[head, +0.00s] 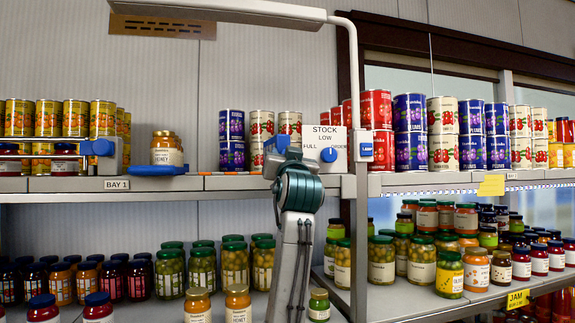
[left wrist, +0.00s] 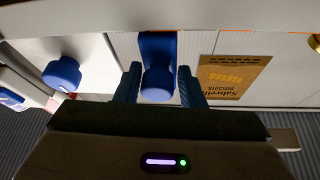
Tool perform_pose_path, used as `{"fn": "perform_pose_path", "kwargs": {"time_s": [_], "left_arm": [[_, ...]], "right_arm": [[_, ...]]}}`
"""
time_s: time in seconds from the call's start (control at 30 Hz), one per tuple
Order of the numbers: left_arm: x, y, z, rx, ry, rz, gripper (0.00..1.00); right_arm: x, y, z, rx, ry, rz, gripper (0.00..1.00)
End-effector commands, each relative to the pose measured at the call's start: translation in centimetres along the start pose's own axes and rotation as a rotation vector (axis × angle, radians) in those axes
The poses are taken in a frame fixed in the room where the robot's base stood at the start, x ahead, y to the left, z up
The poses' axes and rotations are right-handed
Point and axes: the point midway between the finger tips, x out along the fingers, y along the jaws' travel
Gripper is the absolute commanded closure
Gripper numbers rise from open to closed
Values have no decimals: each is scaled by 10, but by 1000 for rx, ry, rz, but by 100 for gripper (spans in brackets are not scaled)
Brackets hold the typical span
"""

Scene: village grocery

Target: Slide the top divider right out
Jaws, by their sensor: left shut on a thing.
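My left gripper (head: 283,150) is raised at the upper shelf, just left of the white stock dial plate. In the left wrist view my left gripper (left wrist: 159,84) has one blue finger on each side of a blue pull (left wrist: 158,60) and is shut on it. I take the pull to be the top divider's handle; it also shows in the head view (head: 276,144), partly hidden by my wrist. The divider's body is mostly hidden, so I cannot tell how far out it is. My right gripper is not in view.
The dial plate with its blue knob (head: 329,154) is close on the right. A honey jar (head: 166,149) stands left on the upper shelf (head: 230,183). Stacked cans (head: 231,125) stand behind my gripper. Jars (head: 234,262) crowd the lower shelf. A lamp arm (head: 230,12) hangs above.

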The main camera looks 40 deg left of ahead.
Motion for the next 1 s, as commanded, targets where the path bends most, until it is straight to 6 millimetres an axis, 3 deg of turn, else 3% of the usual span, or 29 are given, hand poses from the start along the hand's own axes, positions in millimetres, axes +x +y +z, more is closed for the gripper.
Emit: {"fn": "perform_pose_path", "kwargs": {"time_s": [0.13,0.23,0.27,0.33,0.47,0.67,0.8,1.0], "left_arm": [[0,2,3,6,-7,2,100],[0,2,4,6,-7,3,100],[0,2,3,6,-7,3,60],[0,2,3,5,-7,3,50],[0,2,3,4,-6,3,50],[-4,2,4,2,-5,3,50],[-22,3,6,0,-4,4,50],[-64,3,8,-2,-4,5,50]], "right_arm": [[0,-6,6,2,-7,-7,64],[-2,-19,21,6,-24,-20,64],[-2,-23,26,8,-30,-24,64],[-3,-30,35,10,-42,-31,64],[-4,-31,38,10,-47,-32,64],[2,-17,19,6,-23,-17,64],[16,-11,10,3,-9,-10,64],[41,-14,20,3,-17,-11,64]]}}
